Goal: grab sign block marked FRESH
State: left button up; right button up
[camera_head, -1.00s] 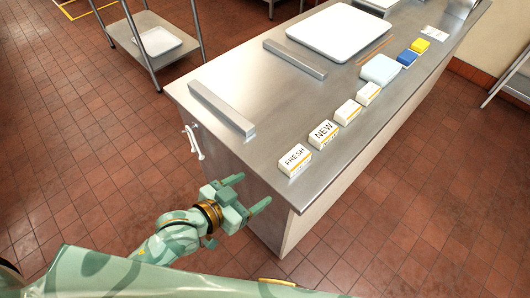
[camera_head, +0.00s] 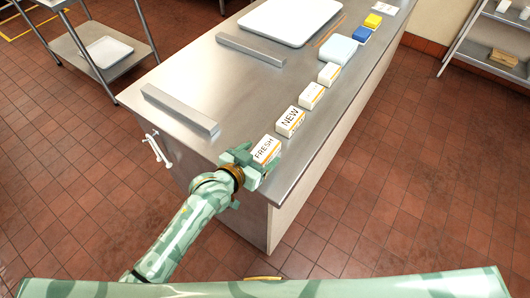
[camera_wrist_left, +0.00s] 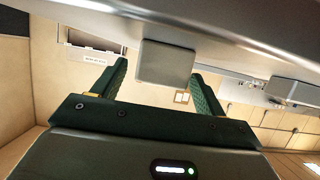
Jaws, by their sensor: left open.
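The white sign block marked FRESH (camera_head: 266,149) stands on the steel counter (camera_head: 225,100) near its front corner, nearest me in a row of blocks. My left gripper (camera_head: 250,163) is at the block's near end, partly covering it. In the left wrist view, a plain pale block face (camera_wrist_left: 165,62), likely the FRESH block's end, shows between the two spread green fingers (camera_wrist_left: 157,85). A gap shows at each side, so the gripper is open and not clamped on it. The block marked NEW (camera_head: 290,121) stands just behind. My right gripper is out of view.
Two smaller white blocks (camera_head: 312,95) (camera_head: 329,73), a pale blue box (camera_head: 338,50), a blue block (camera_head: 362,34) and a yellow block (camera_head: 373,20) continue the row. Steel bars (camera_head: 180,108) (camera_head: 250,48) and a white tray (camera_head: 292,18) lie left. Floor is open right.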

pick_arm(q)
jog(key=c, duration=1.1)
